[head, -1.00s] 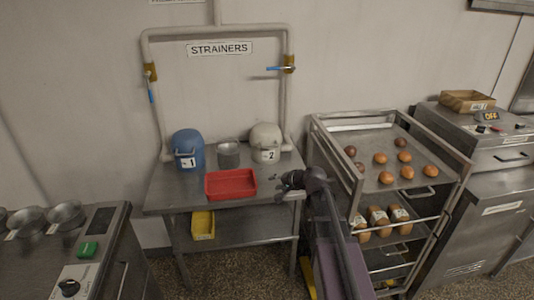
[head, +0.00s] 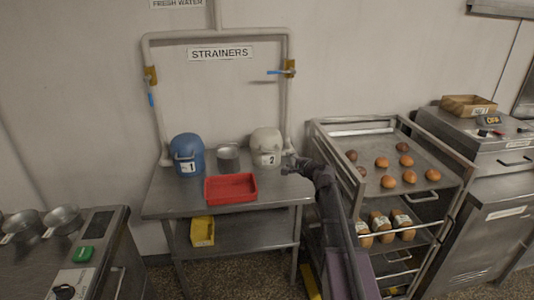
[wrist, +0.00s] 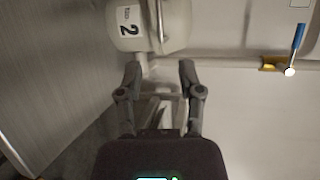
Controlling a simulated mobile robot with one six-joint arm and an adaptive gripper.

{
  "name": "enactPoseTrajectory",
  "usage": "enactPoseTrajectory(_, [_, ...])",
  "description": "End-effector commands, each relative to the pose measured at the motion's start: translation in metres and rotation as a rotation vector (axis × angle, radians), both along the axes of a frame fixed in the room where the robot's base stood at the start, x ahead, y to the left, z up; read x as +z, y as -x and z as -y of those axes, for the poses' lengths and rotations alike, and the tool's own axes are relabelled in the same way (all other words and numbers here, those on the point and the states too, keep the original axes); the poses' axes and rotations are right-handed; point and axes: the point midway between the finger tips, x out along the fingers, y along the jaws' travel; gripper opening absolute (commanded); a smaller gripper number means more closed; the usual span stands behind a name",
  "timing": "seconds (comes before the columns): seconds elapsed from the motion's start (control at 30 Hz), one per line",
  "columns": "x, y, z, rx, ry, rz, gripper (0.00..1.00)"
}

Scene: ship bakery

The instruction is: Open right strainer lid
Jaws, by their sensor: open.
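The right strainer is a cream-white rounded pot (head: 266,146) labelled 2, at the back right of the steel table (head: 160,203). Its lid looks shut. In the wrist view the strainer (wrist: 178,28) is just beyond my fingertips, with its label and a light bar-like handle showing. My gripper (head: 290,165) is at the right side of the strainer in the head view. In the wrist view my gripper (wrist: 160,72) is open with nothing between its fingers. I cannot tell whether a finger touches the strainer.
A blue strainer (head: 187,147) labelled 1, a metal pot (head: 228,160) and a red tray (head: 231,200) share the table. A wheeled rack (head: 345,165) with rolls stands close on the right, beside my arm. A pipe with a blue-handled valve (head: 288,68) rises behind.

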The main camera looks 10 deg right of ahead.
Motion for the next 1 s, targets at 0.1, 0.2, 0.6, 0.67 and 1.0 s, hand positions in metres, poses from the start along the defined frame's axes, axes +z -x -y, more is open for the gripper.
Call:
enactPoseTrajectory(0.1, [-0.002,-0.007,-0.002,0.001,0.001,-0.001,0.48])
enactPoseTrajectory(0.2, [-0.004,-0.015,-0.005,0.001,0.001,-0.001,0.48])
enactPoseTrajectory(0.6, [-0.016,-0.067,-0.026,0.0,0.001,0.0,0.48])
enactPoseTrajectory(0.67, [-0.017,-0.075,-0.03,0.0,0.001,0.0,0.48])
enactPoseTrajectory(1.0, [-0.026,-0.114,-0.046,-0.001,0.001,-0.001,0.48])
